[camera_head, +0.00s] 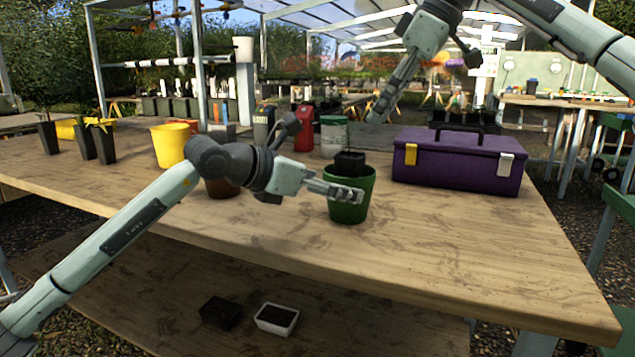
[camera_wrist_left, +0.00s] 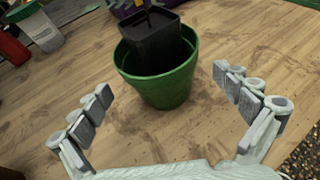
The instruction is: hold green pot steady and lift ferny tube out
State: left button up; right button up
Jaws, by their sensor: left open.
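The green pot (camera_head: 349,205) stands upright on the wooden table, and the left wrist view also shows it (camera_wrist_left: 165,92). A black square tube (camera_head: 350,161) sits inside it, its upper part above the rim. It leans a little in the left wrist view (camera_wrist_left: 158,45). My left gripper (camera_head: 352,192) is open in front of the pot, fingers (camera_wrist_left: 163,90) spread with the pot between and beyond the tips. My right gripper (camera_head: 377,115) hangs above and behind the pot, pointing down; its finger gap is unclear.
A purple toolbox (camera_head: 458,165) stands right of the pot. A brown pot (camera_head: 222,188) is partly behind my left arm. A yellow pot (camera_head: 170,146), black tubes with plants (camera_head: 103,143), a red container (camera_head: 304,128) and a white-green tub (camera_head: 334,135) stand farther back. The table front is clear.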

pick_arm(q)
jog(key=shift+x, duration=1.45)
jog(key=c, duration=1.2)
pick_arm(e)
jog(key=shift+o, duration=1.4)
pick_arm(q)
jog(key=shift+d, duration=0.1)
pick_arm(e)
jog(key=shift+o, duration=0.3)
jog(key=shift+s+a+n+h, duration=0.2)
jog(key=shift+a+n+h, duration=0.35)
jog(key=shift+n, duration=0.45)
jog(key=n+t+h, duration=0.2)
jog(key=n+h, duration=0.4)
jog(key=n, duration=1)
send_near(350, 155)
jog(key=shift+t, duration=0.3)
jog(key=x, duration=1)
jog(key=shift+s+f, duration=0.2)
jog(key=shift+f, duration=0.25)
jog(key=shift+c, duration=0.3)
